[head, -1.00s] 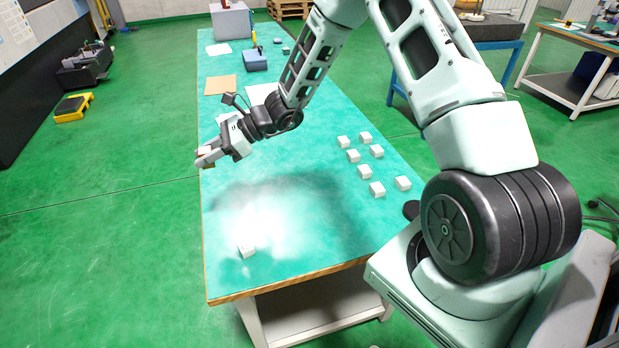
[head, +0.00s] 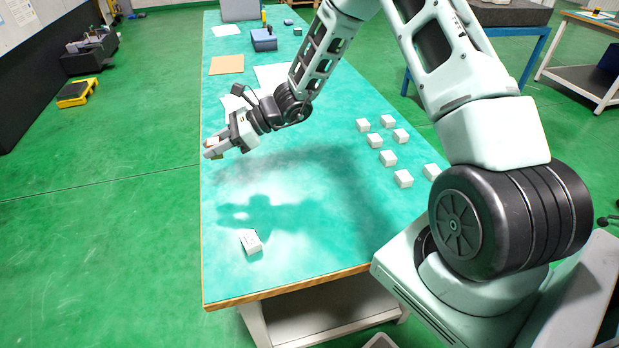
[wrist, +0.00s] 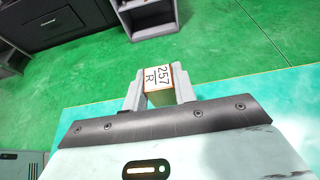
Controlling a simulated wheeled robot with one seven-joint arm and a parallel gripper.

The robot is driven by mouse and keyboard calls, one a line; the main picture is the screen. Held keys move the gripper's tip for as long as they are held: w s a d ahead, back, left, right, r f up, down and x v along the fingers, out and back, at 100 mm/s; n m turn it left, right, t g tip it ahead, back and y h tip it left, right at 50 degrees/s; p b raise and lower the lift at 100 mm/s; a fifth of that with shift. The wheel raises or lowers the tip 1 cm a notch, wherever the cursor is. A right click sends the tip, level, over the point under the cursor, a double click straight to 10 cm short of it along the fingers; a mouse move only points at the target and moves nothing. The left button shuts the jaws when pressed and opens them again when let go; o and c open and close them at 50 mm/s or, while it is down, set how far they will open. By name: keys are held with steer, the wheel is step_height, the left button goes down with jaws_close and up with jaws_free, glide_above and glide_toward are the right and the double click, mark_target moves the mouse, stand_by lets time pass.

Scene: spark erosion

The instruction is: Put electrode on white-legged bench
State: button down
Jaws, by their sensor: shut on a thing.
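My gripper (head: 212,148) is shut on a small block, the electrode (wrist: 158,76). In the wrist view its pale top face reads "257 R" and its sides look copper-brown; both fingers (wrist: 158,92) press its sides. In the head view the gripper is above the left edge of the long teal-topped bench (head: 310,225), and the electrode is mostly hidden between the fingers. This bench has a pale leg (head: 254,324) at its near end. Another bench (head: 604,95) with white legs stands at the far right.
A single white block (head: 250,242) lies near the bench's front left, and several more (head: 388,157) sit at the right. Papers, a brown sheet (head: 226,65) and a blue-grey box (head: 264,40) lie farther back. A blue-legged table (head: 535,55) stands behind. The bench's front middle is clear.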

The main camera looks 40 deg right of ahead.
mark_target(226, 186)
steer(key=shift+f+p, duration=0.45)
steer(key=shift+f, duration=4.5)
steer(key=shift+f, duration=0.15)
steer(key=c, duration=1.1)
jaws_free()
